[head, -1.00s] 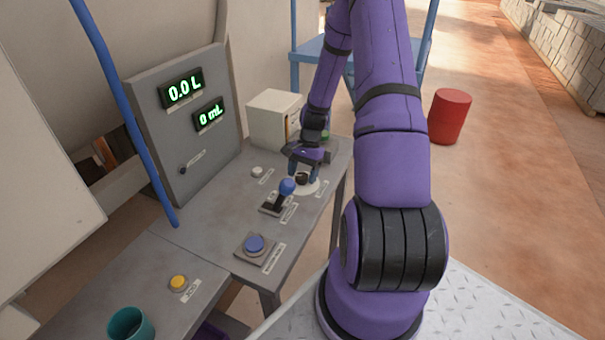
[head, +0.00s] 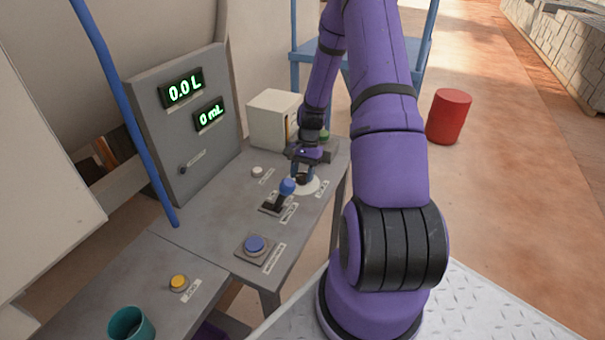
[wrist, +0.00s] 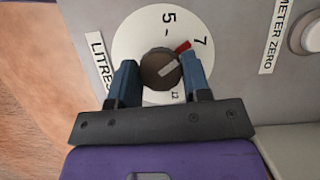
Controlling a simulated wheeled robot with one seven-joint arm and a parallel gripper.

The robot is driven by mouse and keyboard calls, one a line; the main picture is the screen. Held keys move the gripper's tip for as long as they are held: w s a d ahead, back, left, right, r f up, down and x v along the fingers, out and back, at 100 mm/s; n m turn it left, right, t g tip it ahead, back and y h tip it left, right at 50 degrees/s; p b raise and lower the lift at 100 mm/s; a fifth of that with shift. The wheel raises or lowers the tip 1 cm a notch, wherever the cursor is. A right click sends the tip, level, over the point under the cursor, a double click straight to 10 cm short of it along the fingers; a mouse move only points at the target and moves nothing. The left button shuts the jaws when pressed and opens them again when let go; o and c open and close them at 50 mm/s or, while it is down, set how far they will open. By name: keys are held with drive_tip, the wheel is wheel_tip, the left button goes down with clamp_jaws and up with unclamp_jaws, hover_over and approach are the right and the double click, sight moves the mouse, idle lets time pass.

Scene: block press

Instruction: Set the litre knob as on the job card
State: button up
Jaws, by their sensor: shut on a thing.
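The litre knob (wrist: 160,69) is a dark round knob with a pale pointer line, on a white dial (wrist: 129,45) labelled LITRES. My gripper (wrist: 159,80) is shut on the knob, one blue finger on each side. The pale line slants up and right, towards a red mark (wrist: 183,46) near the 7. A 5 and a 12 also show; other numbers are hidden by the fingers. In the head view the white dial (head: 311,187) shows beneath my gripper (head: 303,172). The upper display (head: 182,89) reads 0.0 L. I see no readable job card.
A lever with a blue ball (head: 287,186) stands just left of my gripper. A blue button (head: 255,244), a yellow button (head: 179,282) and a teal cup (head: 131,324) are nearer. A white box (head: 272,119) stands behind. The lower display (head: 209,117) reads 0 mL.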

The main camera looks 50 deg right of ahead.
drive_tip(key=n+g+h, duration=0.1)
drive_tip(key=n, duration=0.3)
drive_tip(key=shift+w, duration=0.15)
drive_tip(key=shift+a+n+g+h, duration=0.1)
drive_tip(key=shift+n+g+h, duration=0.5)
drive_tip(key=shift+n, duration=1.5)
drive_tip(key=o, duration=0.9)
drive_tip(key=v, duration=1)
drive_tip(key=shift+r, duration=0.4)
drive_tip(key=shift+w, duration=0.15)
